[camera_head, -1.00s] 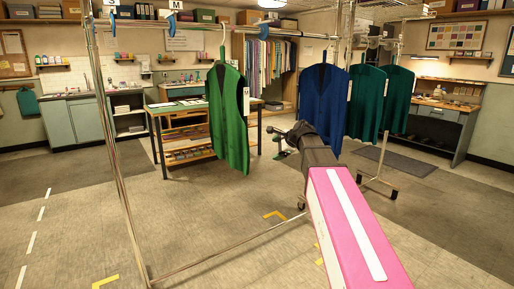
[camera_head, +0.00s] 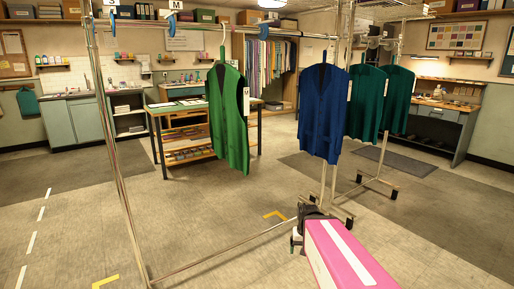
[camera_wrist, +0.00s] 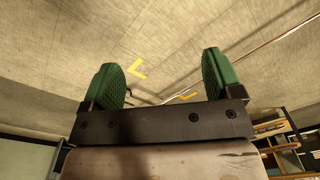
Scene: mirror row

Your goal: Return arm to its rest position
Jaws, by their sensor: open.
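My arm, with a pink and white link (camera_head: 350,255), reaches in from the bottom right of the head view. My gripper (camera_head: 296,238) is at its far end, low in front of the rack and mostly hidden by the dark wrist. In the wrist view my gripper (camera_wrist: 168,80) shows two green finger pads set wide apart. Nothing is between them; the floor shows through the gap. The gripper is open and empty, below and apart from the hanging garments.
A green vest (camera_head: 229,120) and a blue vest (camera_head: 324,115) hang on the near metal rack (camera_head: 125,190). Teal vests (camera_head: 367,100) hang on a wheeled rack behind. A table (camera_head: 205,105) stands at the back. The floor at left is clear.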

